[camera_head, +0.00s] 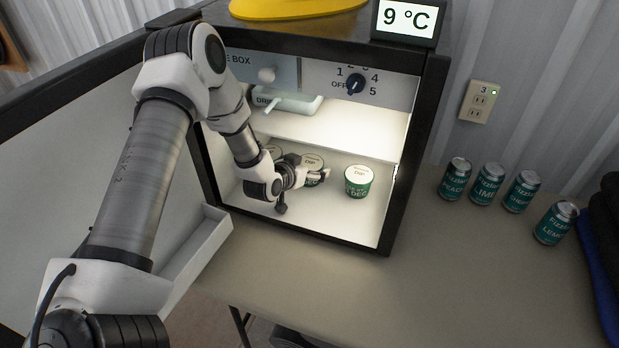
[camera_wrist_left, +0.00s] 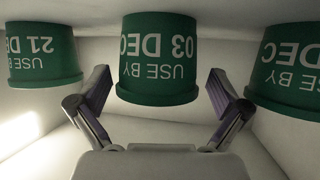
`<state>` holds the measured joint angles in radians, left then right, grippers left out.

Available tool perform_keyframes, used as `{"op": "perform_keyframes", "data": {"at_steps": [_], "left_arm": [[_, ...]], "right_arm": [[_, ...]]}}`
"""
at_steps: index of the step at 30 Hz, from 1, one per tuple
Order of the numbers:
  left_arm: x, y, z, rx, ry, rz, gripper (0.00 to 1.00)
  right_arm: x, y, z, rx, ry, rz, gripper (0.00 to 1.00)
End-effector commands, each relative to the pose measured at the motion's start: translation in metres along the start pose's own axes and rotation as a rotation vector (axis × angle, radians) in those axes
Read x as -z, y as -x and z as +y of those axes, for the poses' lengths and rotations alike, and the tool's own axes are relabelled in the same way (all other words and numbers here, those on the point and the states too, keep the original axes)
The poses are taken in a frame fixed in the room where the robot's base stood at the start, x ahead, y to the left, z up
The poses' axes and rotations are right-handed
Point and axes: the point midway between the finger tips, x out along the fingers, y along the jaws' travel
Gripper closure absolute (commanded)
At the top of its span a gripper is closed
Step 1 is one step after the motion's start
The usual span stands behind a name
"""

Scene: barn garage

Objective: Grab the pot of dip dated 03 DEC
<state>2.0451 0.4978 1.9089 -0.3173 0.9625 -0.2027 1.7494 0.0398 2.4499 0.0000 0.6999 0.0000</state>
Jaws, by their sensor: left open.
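The green pot dated 03 DEC (camera_wrist_left: 157,60) stands in the middle of the left wrist view, which is upside down. My left gripper (camera_wrist_left: 158,86) is open, with one finger on each side of the pot and visible gaps between. In the head view my left gripper (camera_head: 308,178) is inside the open fridge at the middle pot (camera_head: 314,163), partly hiding it. A pot dated 21 (camera_wrist_left: 42,55), its month cut off, and another DEC pot (camera_wrist_left: 288,68), its day out of frame, flank it. My right gripper is not in view.
The fridge floor (camera_head: 340,222) is bare in front of the pots. A shelf (camera_head: 340,133) lies above them. Another white-lidded pot (camera_head: 357,182) stands to the right. The fridge door is open at left. Several cans (camera_head: 488,184) stand on the table outside.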

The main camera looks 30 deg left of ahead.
Motion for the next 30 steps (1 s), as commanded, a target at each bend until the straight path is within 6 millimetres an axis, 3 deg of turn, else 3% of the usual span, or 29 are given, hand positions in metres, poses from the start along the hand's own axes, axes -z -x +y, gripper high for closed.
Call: {"op": "perform_keyframes", "data": {"at_steps": [7, 8, 12, 13, 24, 30], "left_arm": [[0.002, -0.005, 0.0, 0.0, 0.0, 0.0, 0.0], [0.002, -0.005, 0.0, 0.0, 0.0, 0.0, 0.07], [0.001, -0.005, 0.0, 0.0, 0.0, 0.0, 0.57], [0.001, -0.005, 0.0, 0.0, 0.0, 0.0, 0.64], [0.002, -0.004, 0.001, -0.001, 0.001, -0.003, 0.65], [0.018, 0.004, 0.0, 0.0, 0.003, 0.0, 0.65]], "right_arm": [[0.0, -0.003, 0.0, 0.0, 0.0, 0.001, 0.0], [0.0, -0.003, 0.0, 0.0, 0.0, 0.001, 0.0], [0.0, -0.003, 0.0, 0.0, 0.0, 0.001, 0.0], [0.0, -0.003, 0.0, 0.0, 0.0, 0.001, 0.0], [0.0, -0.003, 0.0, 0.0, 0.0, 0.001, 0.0], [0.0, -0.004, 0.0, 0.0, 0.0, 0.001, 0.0]]}}
